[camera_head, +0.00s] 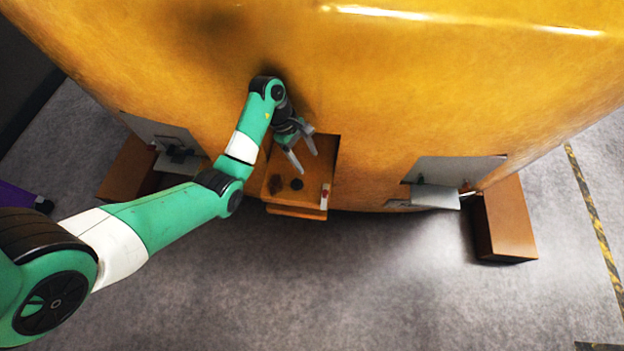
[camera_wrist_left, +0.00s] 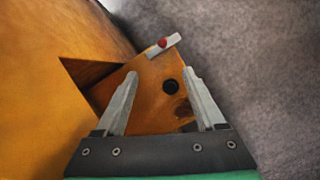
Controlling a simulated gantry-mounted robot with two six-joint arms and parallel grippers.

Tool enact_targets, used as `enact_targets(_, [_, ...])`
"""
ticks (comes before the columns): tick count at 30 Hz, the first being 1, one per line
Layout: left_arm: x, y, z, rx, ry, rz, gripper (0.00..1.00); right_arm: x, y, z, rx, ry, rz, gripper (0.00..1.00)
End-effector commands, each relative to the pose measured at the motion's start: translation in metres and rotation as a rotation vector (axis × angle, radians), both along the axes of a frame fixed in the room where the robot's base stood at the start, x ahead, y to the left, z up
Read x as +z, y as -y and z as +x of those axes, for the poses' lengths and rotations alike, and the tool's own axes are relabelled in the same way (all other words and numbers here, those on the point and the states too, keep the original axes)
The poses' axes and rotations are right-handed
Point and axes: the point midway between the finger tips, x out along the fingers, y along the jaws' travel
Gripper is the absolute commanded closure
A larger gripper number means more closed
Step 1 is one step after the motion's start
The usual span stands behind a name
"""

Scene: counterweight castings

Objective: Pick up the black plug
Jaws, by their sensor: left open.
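The black plug (camera_head: 297,184) looks like a small dark disc on the orange-brown ledge (camera_head: 300,208) that juts from the large yellow casting. It also shows in the left wrist view as a round black spot (camera_wrist_left: 171,86), between the fingers and nearer the right one. My left gripper (camera_head: 307,163) is open and empty. Its fingers point down toward the ledge, above and just behind the plug in the head view. They appear apart from the plug; the exact height cannot be told. My right gripper is not in view.
A white piece with a red button (camera_head: 324,197) sits at the ledge's right edge. A dark brown patch (camera_head: 275,184) lies left of the plug. The yellow casting (camera_head: 400,90) rises close behind. A brown block (camera_head: 504,220) stands right; grey floor in front is clear.

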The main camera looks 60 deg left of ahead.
Motion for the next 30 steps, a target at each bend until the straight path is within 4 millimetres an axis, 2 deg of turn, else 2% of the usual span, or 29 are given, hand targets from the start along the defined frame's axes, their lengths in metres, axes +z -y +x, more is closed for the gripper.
enact_targets(1, [-0.058,-0.018,-0.017,0.059,-0.034,-0.011,0.29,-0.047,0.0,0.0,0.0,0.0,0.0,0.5])
enact_targets(3, [-0.086,-0.032,-0.033,0.112,-0.052,-0.03,0.29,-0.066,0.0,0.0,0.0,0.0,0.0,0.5])
enact_targets(6, [-0.107,-0.048,-0.047,0.164,-0.054,-0.037,0.29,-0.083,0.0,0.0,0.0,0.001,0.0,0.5])
enact_targets(9, [-0.114,-0.057,-0.054,0.193,-0.055,-0.039,0.29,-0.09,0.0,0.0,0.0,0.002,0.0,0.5])
enact_targets(12, [-0.112,-0.06,-0.056,0.201,-0.052,-0.038,0.29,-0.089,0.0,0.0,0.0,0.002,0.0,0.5])
enact_targets(15, [-0.114,-0.059,-0.055,0.2,-0.053,-0.039,0.29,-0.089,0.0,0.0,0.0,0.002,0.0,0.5])
enact_targets(20, [-0.132,-0.053,-0.05,0.198,-0.053,-0.039,0.29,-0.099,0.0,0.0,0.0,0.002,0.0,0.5])
enact_targets(25, [-0.135,-0.052,-0.048,0.199,-0.051,-0.038,0.29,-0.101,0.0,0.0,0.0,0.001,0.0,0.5])
enact_targets(30, [-0.162,-0.046,-0.039,0.197,-0.052,-0.039,0.29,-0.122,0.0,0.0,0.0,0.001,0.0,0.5])
